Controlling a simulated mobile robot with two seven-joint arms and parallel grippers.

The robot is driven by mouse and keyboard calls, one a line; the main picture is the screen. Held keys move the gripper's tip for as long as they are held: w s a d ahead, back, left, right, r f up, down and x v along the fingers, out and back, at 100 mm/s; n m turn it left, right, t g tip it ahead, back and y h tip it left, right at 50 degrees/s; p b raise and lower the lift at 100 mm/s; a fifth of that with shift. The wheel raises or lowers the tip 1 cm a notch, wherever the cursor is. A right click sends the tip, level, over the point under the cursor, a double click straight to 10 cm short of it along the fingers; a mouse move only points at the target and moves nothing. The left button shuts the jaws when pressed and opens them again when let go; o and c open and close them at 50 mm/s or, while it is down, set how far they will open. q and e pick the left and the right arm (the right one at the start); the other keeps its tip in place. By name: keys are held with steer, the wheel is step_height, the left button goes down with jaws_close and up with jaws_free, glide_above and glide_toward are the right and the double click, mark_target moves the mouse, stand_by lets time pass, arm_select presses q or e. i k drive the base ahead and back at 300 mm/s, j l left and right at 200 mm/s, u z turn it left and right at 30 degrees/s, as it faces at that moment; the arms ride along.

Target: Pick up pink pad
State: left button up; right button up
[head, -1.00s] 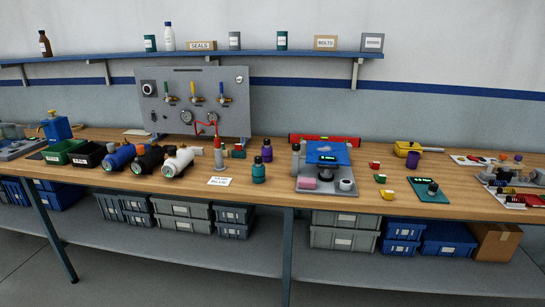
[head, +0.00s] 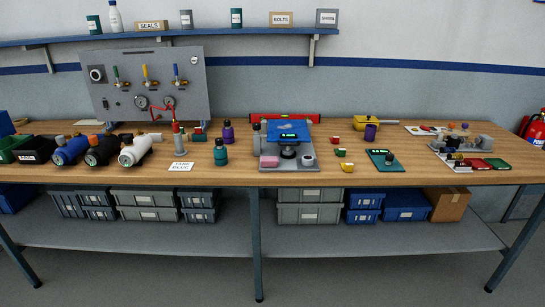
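The pink pad (head: 270,161) is a small, flat pink block. It lies on the front left of a grey plate (head: 292,166) on the workbench, near the middle of the head view. A small round light-topped piece (head: 309,160) sits to the right on the plate. Neither of my grippers shows in the head view.
The wooden bench (head: 225,178) has bare front edge before the plate. Small coloured blocks (head: 347,166) and a dark green display pad (head: 381,158) lie to the right. A red extinguisher (head: 537,130) stands at far right.

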mark_target(266, 161)
steer(key=i+j, duration=0.2)
steer(key=j, duration=0.15)
steer(key=i+j, duration=0.2)
steer(key=j, duration=0.15)
steer(key=i+j+z, duration=0.1)
steer(key=j, duration=0.25)
steer(key=i+j, duration=0.4)
steer(key=j, duration=0.3)
steer(key=z, duration=1.4)
